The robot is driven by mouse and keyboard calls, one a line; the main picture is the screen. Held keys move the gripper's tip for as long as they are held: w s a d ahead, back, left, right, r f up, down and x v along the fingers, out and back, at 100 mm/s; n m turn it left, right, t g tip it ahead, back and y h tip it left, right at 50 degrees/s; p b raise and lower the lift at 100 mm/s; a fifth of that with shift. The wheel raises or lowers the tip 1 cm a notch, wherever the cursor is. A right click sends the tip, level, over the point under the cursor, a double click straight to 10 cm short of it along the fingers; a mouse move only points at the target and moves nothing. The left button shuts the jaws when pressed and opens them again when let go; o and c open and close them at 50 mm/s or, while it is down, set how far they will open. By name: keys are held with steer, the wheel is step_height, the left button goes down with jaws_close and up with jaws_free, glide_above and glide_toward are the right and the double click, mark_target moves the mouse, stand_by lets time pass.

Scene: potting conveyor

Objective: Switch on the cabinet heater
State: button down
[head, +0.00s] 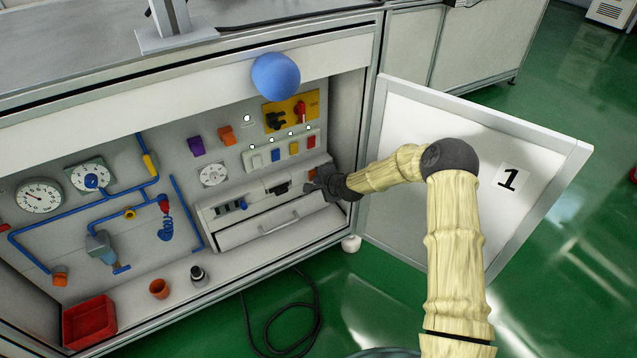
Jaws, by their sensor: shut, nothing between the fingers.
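The open cabinet (362,120) holds a back panel full of controls; no label lets me tell which one is the heater switch. A white strip (262,152) carries a row of small coloured switches, white, blue, yellow and red. Above it is a yellow plate (312,98) with a black knob (275,120) and a red handle (301,112). A grey sloped console (225,222) below has dark switches (231,205). My dark gripper (318,184) is shut and empty at the console's right end, below the red switch; whether it touches anything is unclear.
The cabinet door (480,135), marked 1, stands open to the right beside my arm. A blue ball (276,77) is at the top edge. A red bin (90,322), an orange pot (159,289) and gauges (38,196) are left. A black cable (285,345) lies on the floor.

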steer(key=shift+r+p, duration=0.7)
steer(key=shift+r, duration=0.15)
steer(key=shift+d, duration=0.1)
stand_by(0.4)
steer(key=s+d+r+p, duration=0.3)
steer(key=s+d+p, duration=0.3)
steer(key=s, duration=0.5)
steer(key=shift+d+r, duration=0.4)
steer(key=shift+d, duration=0.05)
